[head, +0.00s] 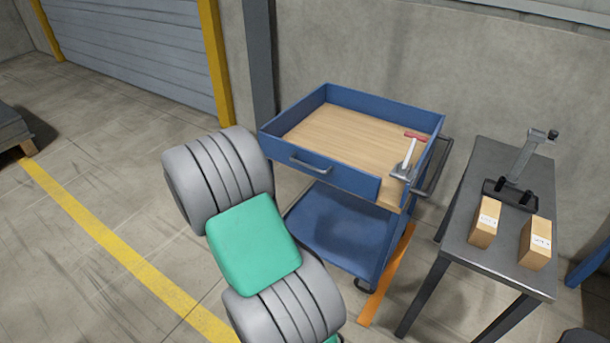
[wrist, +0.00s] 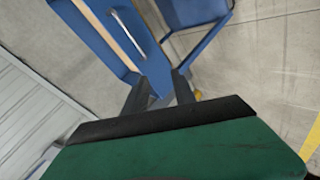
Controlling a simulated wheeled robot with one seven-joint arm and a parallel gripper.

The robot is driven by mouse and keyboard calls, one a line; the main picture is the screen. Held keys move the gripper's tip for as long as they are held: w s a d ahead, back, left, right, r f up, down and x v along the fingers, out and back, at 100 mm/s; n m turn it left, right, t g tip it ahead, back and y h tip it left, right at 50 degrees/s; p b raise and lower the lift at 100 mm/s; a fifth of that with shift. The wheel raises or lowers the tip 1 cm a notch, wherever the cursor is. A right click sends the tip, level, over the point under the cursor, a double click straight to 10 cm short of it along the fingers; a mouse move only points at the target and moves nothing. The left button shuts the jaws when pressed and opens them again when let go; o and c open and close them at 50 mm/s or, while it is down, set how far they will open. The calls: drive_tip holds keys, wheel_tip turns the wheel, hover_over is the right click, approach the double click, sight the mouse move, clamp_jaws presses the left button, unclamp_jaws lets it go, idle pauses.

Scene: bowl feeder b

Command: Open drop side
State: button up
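The blue cart (head: 342,225) has a top tray with a wooden floor (head: 350,135). Its front side panel, the drop side (head: 345,178), stands upright and carries a grey bar handle (head: 310,164). A metal latch or clamp (head: 403,170) with a raised lever and red grip (head: 415,136) is at the panel's right end. In the wrist view, the blue panel (wrist: 152,62) and its handle (wrist: 126,20) are ahead of the fingers. My gripper (wrist: 160,82) is open, with nothing between its two dark fingers. It is hidden behind my arm in the head view.
A grey table (head: 485,255) to the right holds two cartons (head: 485,222) (head: 536,243) and a black-and-grey device (head: 518,170). A push handle (head: 435,165) is on the cart's right end. A post (head: 261,70) and wall stand behind.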

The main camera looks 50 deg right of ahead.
sight(306, 166)
drive_tip(key=s+d+f+n+h, duration=0.1)
drive_tip(key=d+f, duration=0.2)
drive_tip(key=d, duration=0.3)
drive_tip(key=s+d+f+n+g+h+b, duration=0.1)
drive_tip(key=d+f+h, duration=0.1)
drive_tip(key=d, duration=0.5)
drive_tip(key=s+d+f+h, duration=0.1)
drive_tip(key=d+f+h, duration=0.1)
drive_tip(key=d+f, duration=0.2)
drive_tip(key=shift+d+n+g+b, duration=0.3)
drive_tip(key=shift+d+n+b, duration=0.1)
drive_tip(key=shift+d, duration=1.05)
drive_tip(key=shift+a, duration=0.1)
clamp_jaws()
drive_tip(key=shift+f, duration=0.1)
